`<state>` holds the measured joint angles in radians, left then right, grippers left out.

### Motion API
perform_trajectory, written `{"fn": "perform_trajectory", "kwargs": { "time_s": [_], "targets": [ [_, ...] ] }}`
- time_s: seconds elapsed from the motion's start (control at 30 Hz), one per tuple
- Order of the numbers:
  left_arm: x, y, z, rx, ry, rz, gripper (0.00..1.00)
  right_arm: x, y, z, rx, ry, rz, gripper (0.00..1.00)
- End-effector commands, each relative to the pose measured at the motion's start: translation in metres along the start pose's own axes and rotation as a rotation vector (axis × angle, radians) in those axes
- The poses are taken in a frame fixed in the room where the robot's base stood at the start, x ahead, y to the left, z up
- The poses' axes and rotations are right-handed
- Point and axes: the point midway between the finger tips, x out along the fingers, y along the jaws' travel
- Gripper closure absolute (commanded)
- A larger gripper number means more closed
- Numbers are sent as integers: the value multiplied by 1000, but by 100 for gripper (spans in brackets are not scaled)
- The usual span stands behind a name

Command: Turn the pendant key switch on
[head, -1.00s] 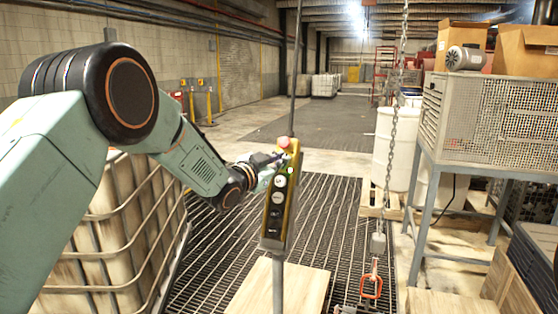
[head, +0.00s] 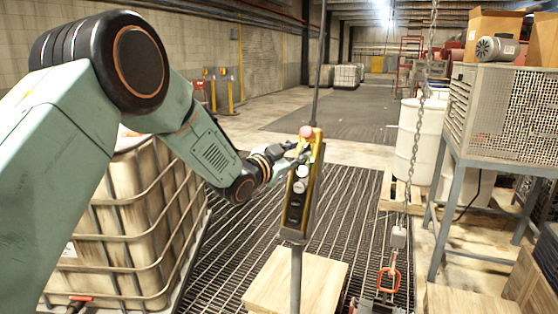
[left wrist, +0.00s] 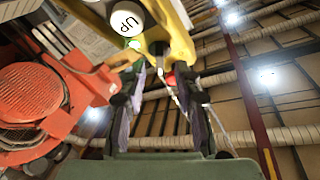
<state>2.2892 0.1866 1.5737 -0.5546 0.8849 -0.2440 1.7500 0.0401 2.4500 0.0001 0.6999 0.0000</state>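The yellow pendant (head: 300,195) hangs upright but slightly tilted, with a red button (head: 306,132) on top and a column of round buttons on its face. My left gripper (head: 296,153) is at the upper left of the pendant, close to or touching it. In the left wrist view, the pendant's yellow housing (left wrist: 170,25) with a white UP button (left wrist: 126,19) and a small green light is at the top. The fingers of my left gripper (left wrist: 160,78) stand apart below it. My right gripper is out of view.
A chain (head: 416,140) with an orange hook (head: 388,281) hangs to the right. A caged tank (head: 130,230) stands under my left arm. A metal bench with a perforated box (head: 500,110) is at the right. Grated floor lies around the pendant.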

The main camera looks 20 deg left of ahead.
Motion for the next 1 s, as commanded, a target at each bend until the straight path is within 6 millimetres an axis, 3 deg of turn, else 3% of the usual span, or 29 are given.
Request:
{"fn": "perform_trajectory", "kwargs": {
  "time_s": [0.5, 0.7, 1.0],
  "targets": [
    [-80, -1, 0, -3, -1, -3, 68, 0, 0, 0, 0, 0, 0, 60],
    [-92, 0, 0, -1, 1, -1, 68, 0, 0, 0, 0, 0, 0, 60],
    [-94, 0, 0, 1, 1, 0, 68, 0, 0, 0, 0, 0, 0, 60]
  ]
}}
